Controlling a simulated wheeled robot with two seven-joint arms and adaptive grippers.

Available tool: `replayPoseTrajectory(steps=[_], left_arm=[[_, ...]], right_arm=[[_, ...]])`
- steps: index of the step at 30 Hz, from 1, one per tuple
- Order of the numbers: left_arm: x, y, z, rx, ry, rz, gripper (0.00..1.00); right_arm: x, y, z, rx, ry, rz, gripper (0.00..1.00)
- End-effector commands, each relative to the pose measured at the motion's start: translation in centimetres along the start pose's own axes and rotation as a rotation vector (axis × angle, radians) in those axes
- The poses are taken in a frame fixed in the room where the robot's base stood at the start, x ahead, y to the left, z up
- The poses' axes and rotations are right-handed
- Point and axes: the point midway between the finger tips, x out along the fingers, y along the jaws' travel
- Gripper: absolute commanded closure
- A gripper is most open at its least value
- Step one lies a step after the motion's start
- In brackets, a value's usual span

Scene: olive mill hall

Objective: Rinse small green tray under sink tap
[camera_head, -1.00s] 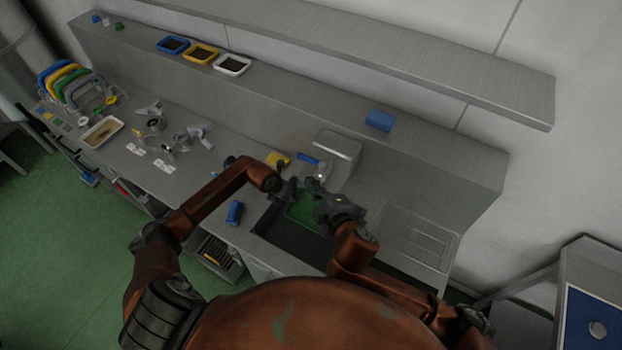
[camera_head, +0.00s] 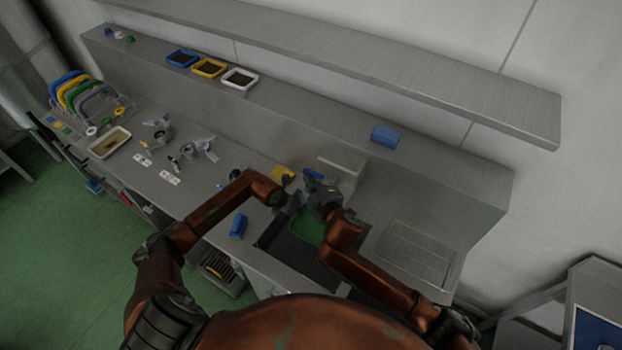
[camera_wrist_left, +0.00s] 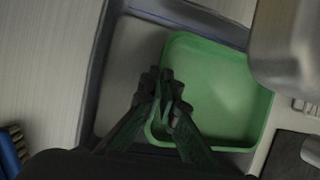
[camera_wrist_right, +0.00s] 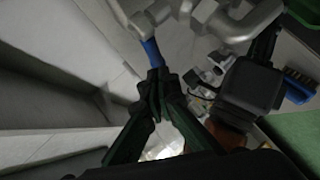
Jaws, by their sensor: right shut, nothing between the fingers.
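The small green tray (camera_head: 308,229) is in the sink (camera_head: 280,241), partly hidden by my arms. In the left wrist view the tray (camera_wrist_left: 225,95) lies face up, its inside looking empty. My left gripper (camera_wrist_left: 167,92) is closed at the tray's left rim, with the rim between its fingers; in the head view it is at the sink's back edge (camera_head: 294,203). My right gripper (camera_wrist_right: 160,88) is shut and empty, with its fingertips at the blue tap lever (camera_wrist_right: 152,52). I cannot tell whether they touch it. The metal tap (camera_wrist_right: 225,22) is close above. Running water is not clear.
A grey metal box (camera_head: 343,164) stands behind the sink. A blue brush (camera_head: 239,226) lies left of the sink, and a yellow item (camera_head: 283,173) lies behind. A blue box (camera_head: 385,136) is on the back ledge. The ribbed drainboard (camera_head: 415,254) at right is clear.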

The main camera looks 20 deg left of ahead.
Motion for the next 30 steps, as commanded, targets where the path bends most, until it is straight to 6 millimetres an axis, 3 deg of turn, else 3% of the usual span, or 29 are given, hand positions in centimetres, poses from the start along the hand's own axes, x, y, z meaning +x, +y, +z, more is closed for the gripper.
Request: replayPoseTrajectory(steps=[20, 30], left_arm=[[0.0, -0.1, 0.1, 0.000, -0.002, -0.001, 1.00], [0.0, -0.1, 0.1, 0.001, -0.002, -0.001, 1.00]], right_arm=[[1.6, 0.3, 1.4, 0.001, -0.002, 0.000, 1.00], [1.4, 0.2, 1.4, 0.001, -0.007, 0.000, 1.00]])
